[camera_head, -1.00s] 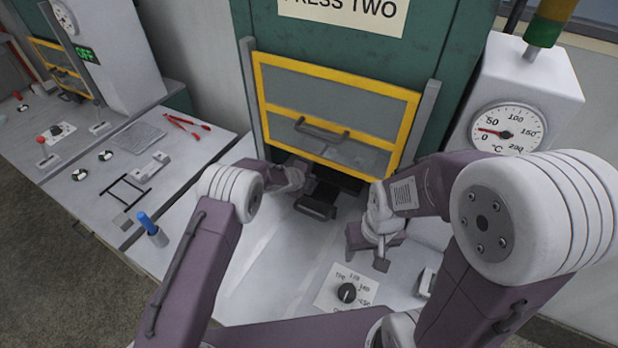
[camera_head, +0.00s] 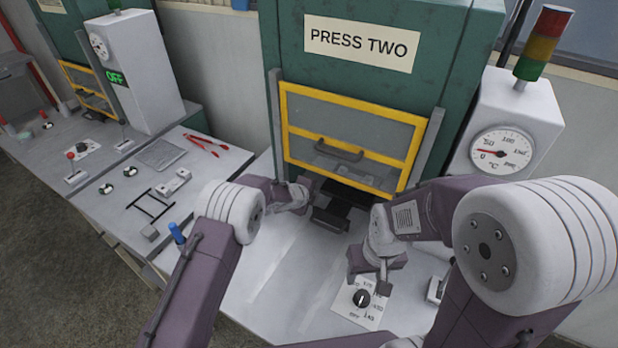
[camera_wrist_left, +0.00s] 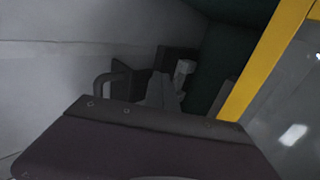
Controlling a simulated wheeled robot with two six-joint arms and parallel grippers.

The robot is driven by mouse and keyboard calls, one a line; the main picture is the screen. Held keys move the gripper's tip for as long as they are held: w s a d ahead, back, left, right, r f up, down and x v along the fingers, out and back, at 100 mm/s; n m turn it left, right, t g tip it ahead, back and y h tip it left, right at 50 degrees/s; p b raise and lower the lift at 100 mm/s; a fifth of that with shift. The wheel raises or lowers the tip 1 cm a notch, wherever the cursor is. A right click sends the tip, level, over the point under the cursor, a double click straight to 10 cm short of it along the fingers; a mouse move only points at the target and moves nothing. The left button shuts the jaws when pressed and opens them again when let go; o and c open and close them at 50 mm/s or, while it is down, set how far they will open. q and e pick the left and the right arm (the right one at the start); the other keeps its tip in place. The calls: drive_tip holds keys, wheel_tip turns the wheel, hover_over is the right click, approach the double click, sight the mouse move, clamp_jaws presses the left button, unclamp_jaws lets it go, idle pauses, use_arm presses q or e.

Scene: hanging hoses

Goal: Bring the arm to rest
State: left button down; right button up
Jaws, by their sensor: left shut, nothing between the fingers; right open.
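My left gripper (camera_head: 302,193) is at the lower left of the press door, close in front of the press. It is shut and empty; its fingertips are small and partly hidden in the head view.
Press two (camera_head: 455,60) has its yellow-framed door (camera_head: 345,107) down; the frame also shows in the left wrist view (camera_wrist_left: 262,65). A dark handled part (camera_head: 330,220) juts out below. A gauge box (camera_head: 540,110) stands right. Red tongs (camera_head: 205,143) and a blue-handled tool (camera_head: 177,233) lie left.

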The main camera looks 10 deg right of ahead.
use_arm(q)
drive_tip(key=s+a+r+n+g+y, duration=0.1)
drive_tip(key=s+a+r+n+y, duration=0.1)
drive_tip(key=s+a+n, duration=0.4)
drive_tip(key=s+a+r+n+y, duration=0.15)
drive_tip(key=a+n, duration=0.25)
drive_tip(key=a, duration=0.4)
drive_tip(key=s+a+r+n+g+y, duration=0.1)
drive_tip(key=s+a+r+n+y, duration=0.2)
drive_tip(key=a, duration=0.4)
drive_tip(key=s+a+n+g, duration=0.2)
drive_tip(key=s+n, duration=0.4)
drive_tip(key=s, duration=0.5)
drive_tip(key=s+a+n+g+h, duration=0.1)
drive_tip(key=s+a+n, duration=0.3)
drive_tip(key=s, duration=0.7)
drive_tip(key=n+g, duration=0.1)
drive_tip(key=n, duration=0.1)
drive_tip(key=shift+a+r+n+g, duration=0.2)
drive_tip(key=shift+a+n+g, duration=0.1)
drive_tip(key=shift+a, duration=0.05)
use_arm(e)
drive_tip(key=shift+w+d+f, duration=0.3)
drive_tip(key=shift+w+f, duration=0.05)
drive_tip(key=shift+f, duration=0.05)
use_arm(q)
drive_tip(key=shift+s, duration=0.1)
